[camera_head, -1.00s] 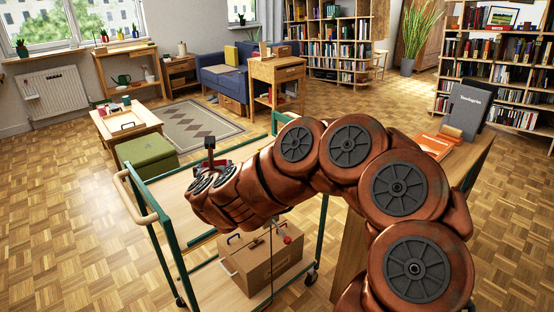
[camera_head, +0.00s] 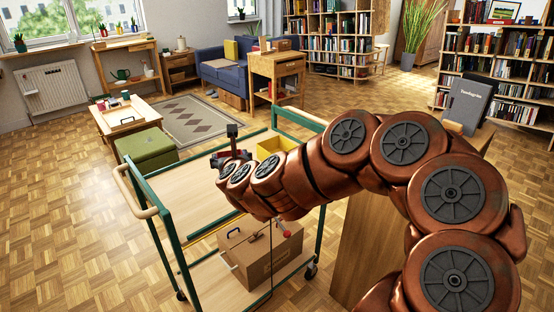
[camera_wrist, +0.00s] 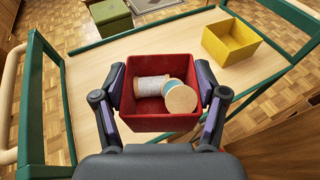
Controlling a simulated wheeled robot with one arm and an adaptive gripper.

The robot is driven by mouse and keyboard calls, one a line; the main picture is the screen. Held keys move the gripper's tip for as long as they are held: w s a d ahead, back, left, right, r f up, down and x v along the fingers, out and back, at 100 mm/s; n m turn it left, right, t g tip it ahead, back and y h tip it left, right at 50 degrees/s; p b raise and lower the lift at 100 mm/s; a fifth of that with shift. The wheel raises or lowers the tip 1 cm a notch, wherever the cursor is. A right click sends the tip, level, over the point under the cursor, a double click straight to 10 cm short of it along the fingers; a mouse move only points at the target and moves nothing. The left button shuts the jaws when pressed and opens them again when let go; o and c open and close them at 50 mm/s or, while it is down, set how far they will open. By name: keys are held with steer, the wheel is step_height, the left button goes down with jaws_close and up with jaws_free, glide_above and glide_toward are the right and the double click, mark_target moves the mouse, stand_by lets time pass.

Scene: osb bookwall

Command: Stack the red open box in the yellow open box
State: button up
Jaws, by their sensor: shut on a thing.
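The red open box (camera_wrist: 158,123) is in the wrist view, held between the two fingers of my gripper (camera_wrist: 160,80), which press on its left and right sides. It is upright, over the trolley top. A spool of pale thread (camera_wrist: 152,86) and a spool with blue thread and a wooden end (camera_wrist: 180,97) lie inside it. The yellow open box (camera_wrist: 232,42) stands on the trolley top, ahead and to the right of the red box, apart from it, and looks empty. In the head view the yellow box (camera_head: 268,150) is partly hidden by my arm; the red box is mostly hidden.
The trolley (camera_head: 165,205) has green posts and rails around its wooden top. A cardboard box (camera_head: 262,258) sits on its lower shelf. A green ottoman (camera_head: 147,148) stands beyond it. Much of the trolley top left of my gripper is bare.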

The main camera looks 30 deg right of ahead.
steer(key=s+d+r+n+y, duration=0.2)
steer(key=s+d+y, duration=0.1)
steer(key=d, duration=0.5)
steer(key=s+d+r+n+y, duration=0.2)
steer(key=s+d+r, duration=0.1)
steer(key=s+d, duration=0.3)
steer(key=shift+s+d+y, duration=0.15)
steer(key=shift+d+y, duration=0.25)
steer(key=shift+d, duration=0.7)
stand_by(0.5)
